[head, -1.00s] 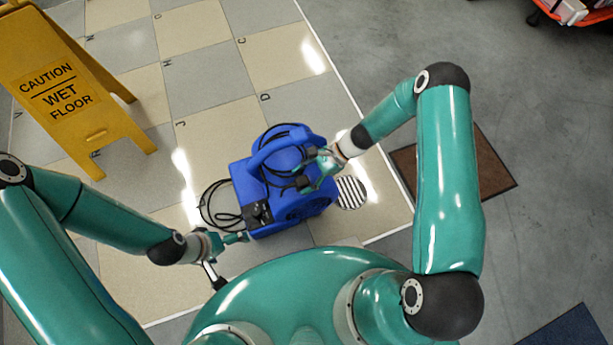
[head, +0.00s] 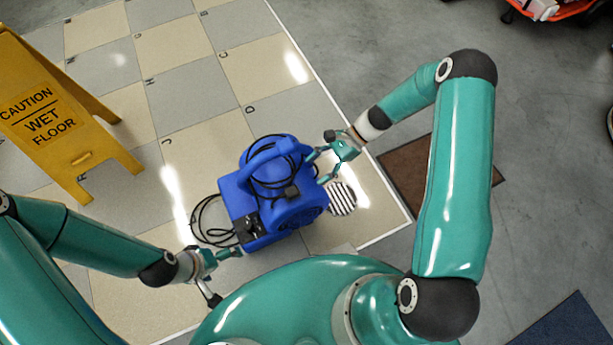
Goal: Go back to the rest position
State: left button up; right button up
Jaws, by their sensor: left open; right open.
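My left gripper (head: 226,272) is open and empty, low over the tiles at the blue blower's lower left corner. One fingertip is close to the blower; I cannot tell whether it touches. My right gripper (head: 318,168) is open and empty, just right of the blower, its fingers pointing left toward the housing. A small gap or light contact there is hard to tell. The blue blower (head: 291,214) stands on the tiled floor with a black cord (head: 205,222) looped over its handle and lying on its left side.
A yellow wet floor sign (head: 82,160) stands at the left. A striped floor drain (head: 342,199) lies right of the blower. A brown mat (head: 408,172) lies beneath the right arm, and a dark blue mat (head: 565,325) is at lower right. An orange cart (head: 570,10) is at upper right.

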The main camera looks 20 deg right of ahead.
jog(key=s+a+r+n+g, duration=0.2)
jog(key=s+a, duration=0.2)
jog(key=a, duration=0.2)
jog(key=s+a+f+n+h, duration=0.1)
jog(key=s+f+n+h, duration=0.15)
jog(key=s+n, duration=0.35)
jog(key=s+a+f+n+h, duration=0.2)
jog(key=s+n+h, duration=0.1)
jog(key=s+n, duration=0.3)
notch_tip(320, 180, up, 29)
jog(key=w+n+t+p, duration=0.1)
jog(key=w+t+p, duration=0.1)
jog(key=p, duration=2.7)
jog(key=shift+d+n+t, duration=0.3)
jog(key=shift+t, duration=0.2)
jog(key=shift+h, duration=0.25)
